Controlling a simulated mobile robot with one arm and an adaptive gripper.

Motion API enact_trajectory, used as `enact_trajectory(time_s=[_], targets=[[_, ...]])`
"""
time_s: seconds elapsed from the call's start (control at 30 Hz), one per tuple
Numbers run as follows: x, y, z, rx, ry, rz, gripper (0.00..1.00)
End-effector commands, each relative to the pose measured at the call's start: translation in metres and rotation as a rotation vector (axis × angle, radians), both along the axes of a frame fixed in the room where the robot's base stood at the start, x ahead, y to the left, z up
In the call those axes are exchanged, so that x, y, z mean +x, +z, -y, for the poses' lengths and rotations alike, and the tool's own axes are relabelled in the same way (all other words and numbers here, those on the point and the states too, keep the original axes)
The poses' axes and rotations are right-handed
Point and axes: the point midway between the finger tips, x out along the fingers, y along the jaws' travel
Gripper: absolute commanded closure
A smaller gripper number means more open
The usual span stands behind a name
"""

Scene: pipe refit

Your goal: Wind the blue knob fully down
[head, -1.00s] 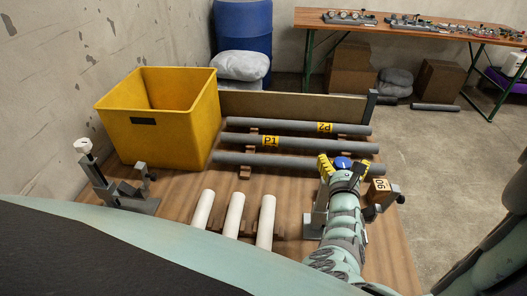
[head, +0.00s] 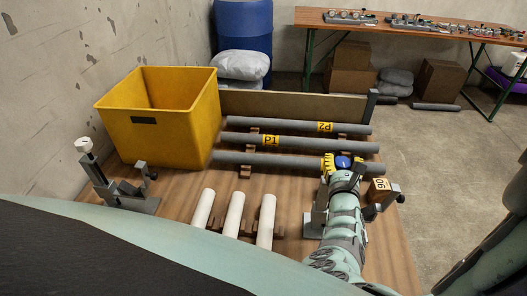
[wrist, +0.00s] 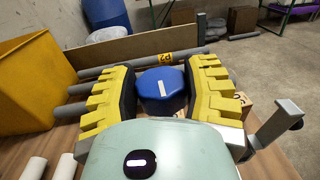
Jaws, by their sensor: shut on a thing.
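The blue knob (head: 343,162) sits at the right of the wooden bench, on top of a grey metal fixture (head: 314,222) that my arm mostly hides. In the wrist view the knob (wrist: 163,90) is round, with a white mark on its top. My gripper (head: 342,164) has its yellow toothed fingers on either side of the knob and is shut on it. In the wrist view the fingers' dark pads (wrist: 163,86) flank the knob. The knob's lower part and stem are hidden.
A yellow bin (head: 160,125) stands at the back left. Grey pipes (head: 300,144) lie behind the knob, and white pipes (head: 235,215) lie to its left. A second clamp with a white knob (head: 84,145) stands far left. A wooden block marked 90 (head: 379,190) is close on the right.

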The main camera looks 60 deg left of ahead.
Motion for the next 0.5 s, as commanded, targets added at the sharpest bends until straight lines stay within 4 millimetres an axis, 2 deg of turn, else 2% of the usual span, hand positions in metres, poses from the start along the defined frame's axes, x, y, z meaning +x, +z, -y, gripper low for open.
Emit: enact_trajectory(time_s=[0.27,0.5], targets=[[0.0008,0.0027,0.0004,-0.001,0.063,0.002,0.86],[0.0026,0.0023,0.0022,-0.006,0.224,-0.002,0.86]])
